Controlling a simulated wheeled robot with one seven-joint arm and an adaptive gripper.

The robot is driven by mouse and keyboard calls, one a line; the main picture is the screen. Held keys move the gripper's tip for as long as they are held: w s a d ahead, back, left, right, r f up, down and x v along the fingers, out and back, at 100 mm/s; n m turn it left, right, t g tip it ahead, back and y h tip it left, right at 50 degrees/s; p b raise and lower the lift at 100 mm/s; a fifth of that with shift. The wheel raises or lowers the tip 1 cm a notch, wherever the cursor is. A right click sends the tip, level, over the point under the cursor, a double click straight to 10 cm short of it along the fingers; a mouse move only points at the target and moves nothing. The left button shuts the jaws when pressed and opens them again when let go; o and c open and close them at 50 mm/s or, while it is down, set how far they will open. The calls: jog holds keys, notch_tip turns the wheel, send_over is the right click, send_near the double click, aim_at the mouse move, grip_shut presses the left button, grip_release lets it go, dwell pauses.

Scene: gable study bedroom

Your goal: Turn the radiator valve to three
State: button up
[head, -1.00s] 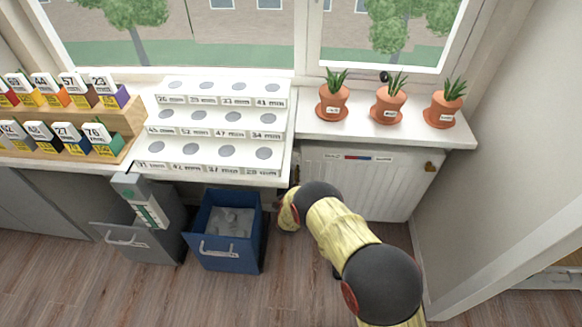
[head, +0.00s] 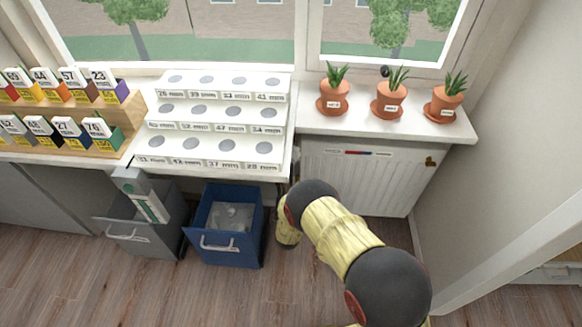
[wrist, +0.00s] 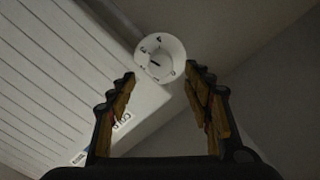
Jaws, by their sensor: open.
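The radiator (head: 364,178) is a white ribbed panel under the window sill at the right in the head view. In the wrist view its ribbed face (wrist: 55,75) fills the left side. The radiator valve is a round white knob (wrist: 160,57) with dark marks around its face, too small to read surely. It lies just beyond my gripper (wrist: 163,82), roughly between the fingertips and apart from them. My gripper is open and empty. In the head view my arm hides the gripper and the valve.
Three potted plants (head: 389,101) stand on the sill (head: 430,128) above the radiator. A blue pull-out bin (head: 226,254) and a grey one (head: 140,243) stand open left of my arm. A wall closes the right side. Wooden floor is clear in front.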

jog(key=shift+s, duration=2)
jog(key=s+a+f+n+g+y, duration=0.1)
jog(key=s+f+n+g, duration=0.1)
jog(key=s+f+g, duration=0.35)
jog(key=s+f+n+g, duration=0.2)
jog(key=s+f, duration=0.1)
jog(key=f, duration=0.6)
jog(key=s+a+r+n+g, duration=0.1)
jog(key=s+n+g, duration=0.1)
jog(key=s+g, duration=0.2)
jog(key=s+d+r+p, duration=0.2)
jog(key=s+d+r, duration=0.6)
jog(key=r, duration=1.2)
jog(key=s+d+r+n+h+p, duration=0.1)
jog(key=s+d+r, duration=0.7)
jog(key=r, duration=1.2)
jog(key=s+d+r+n+p, duration=0.1)
jog(key=s+d+r+p, duration=0.3)
jog(key=r, duration=1.7)
jog(key=s+d, duration=0.5)
jog(key=s, duration=0.1)
jog(key=shift+g, duration=0.35)
